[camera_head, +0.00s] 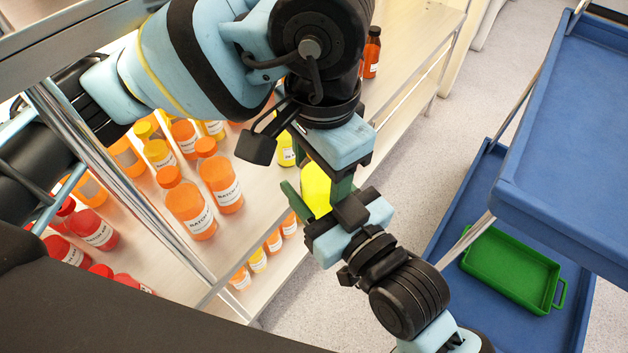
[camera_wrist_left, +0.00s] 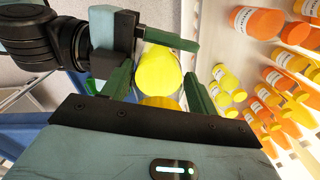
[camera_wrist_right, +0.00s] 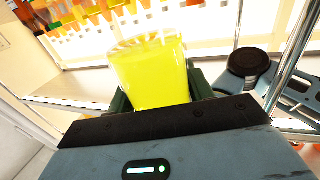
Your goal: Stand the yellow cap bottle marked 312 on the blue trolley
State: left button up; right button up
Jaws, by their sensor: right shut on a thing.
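A bright yellow bottle (camera_head: 316,188) is between my two grippers, in front of the shelf. Its number cannot be read. My right gripper (camera_head: 322,205) is shut on it; the yellow body (camera_wrist_right: 155,75) fills the space between its fingers in the right wrist view. My left gripper (camera_head: 327,165) comes from above. In the left wrist view its fingers (camera_wrist_left: 158,88) stand apart on both sides of the yellow bottle (camera_wrist_left: 158,68), with gaps showing. The blue trolley (camera_head: 570,120) is at the right, its upper tray bare where seen.
The shelf (camera_head: 408,45) holds several orange, yellow and red bottles at the left, and a dark red bottle (camera_head: 372,52) at the back. A metal post (camera_head: 125,185) stands near my left arm. A green tray (camera_head: 512,268) lies on the trolley's lower level. Floor shows between shelf and trolley.

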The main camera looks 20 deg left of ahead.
pick_arm(q)
jog(key=shift+o, duration=1.3)
jog(key=shift+s+d, duration=0.1)
jog(key=shift+s+d, duration=0.1)
